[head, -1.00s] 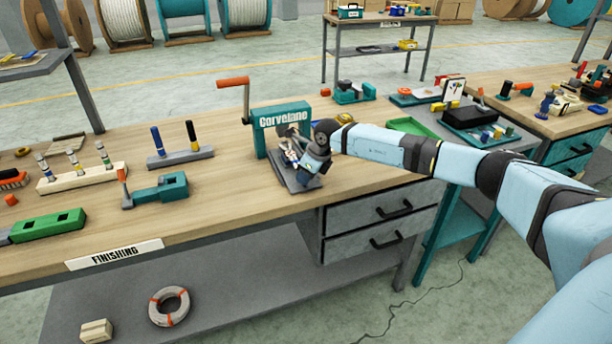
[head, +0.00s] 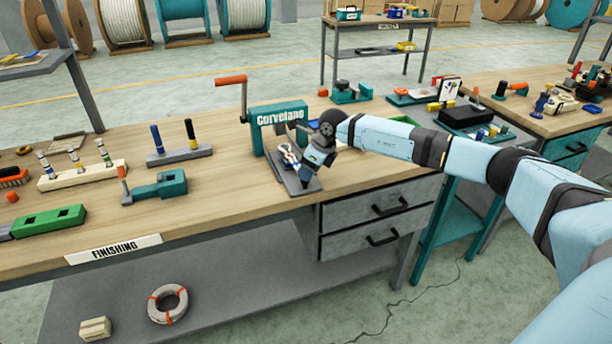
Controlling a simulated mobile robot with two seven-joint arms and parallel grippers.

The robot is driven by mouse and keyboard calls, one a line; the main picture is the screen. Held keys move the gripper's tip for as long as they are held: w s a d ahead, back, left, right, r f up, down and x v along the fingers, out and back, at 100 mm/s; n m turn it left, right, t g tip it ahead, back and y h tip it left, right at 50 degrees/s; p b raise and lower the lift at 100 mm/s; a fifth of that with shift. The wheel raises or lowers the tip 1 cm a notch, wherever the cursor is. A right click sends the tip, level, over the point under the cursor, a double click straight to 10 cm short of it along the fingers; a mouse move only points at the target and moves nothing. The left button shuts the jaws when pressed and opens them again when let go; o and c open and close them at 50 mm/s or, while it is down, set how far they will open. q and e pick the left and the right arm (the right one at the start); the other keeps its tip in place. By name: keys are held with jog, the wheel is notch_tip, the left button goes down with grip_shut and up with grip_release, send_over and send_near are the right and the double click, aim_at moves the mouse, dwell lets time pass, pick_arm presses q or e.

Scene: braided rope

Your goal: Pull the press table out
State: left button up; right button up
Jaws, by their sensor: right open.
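The teal press (head: 281,117), lettered "Corvelano", stands on the wooden bench with its orange-handled crank (head: 231,80) on the upper left. Its grey press table (head: 301,183) lies at the base and reaches toward the bench's front edge. A small silvery piece (head: 288,156) shows on it under the press frame. My left gripper is not in view.
A two-peg grey stand (head: 180,156), a teal clamp-like tool (head: 158,189) and a green block (head: 48,222) sit left of the press. Drawers (head: 378,208) are below the bench at right. Bare benchtop (head: 235,190) lies between the teal tool and the press.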

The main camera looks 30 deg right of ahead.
jog(key=v, duration=1)
jog(key=shift+r, duration=0.2)
jog(key=shift+s, duration=0.1)
jog(key=s+a+f+m+t+y+p, duration=0.2)
jog(key=s+a+m+y, duration=0.25)
jog(key=a, duration=0.55)
jog(key=s+a+f+m+t+y+p, duration=0.2)
jog(key=s+a+m+y, duration=0.25)
jog(key=a, duration=0.65)
jog(key=s+a+f+m+t+y+p, duration=0.1)
jog(key=s+a+m+t+y+p, duration=0.3)
jog(key=a, duration=0.6)
jog(key=s+d+f+m+h+p, duration=0.1)
jog(key=s+d+f+m+h, duration=0.1)
jog(key=s+f+m+h, duration=0.4)
jog(key=s+d+f+m+h+p, duration=0.2)
jog(key=s+f+m+h, duration=0.4)
jog(key=s+m, duration=0.8)
notch_tip(320, 180, down, 3)
jog(key=m, duration=0.6)
jog(key=shift+s+d+g, duration=0.2)
jog(key=shift+g, duration=0.2)
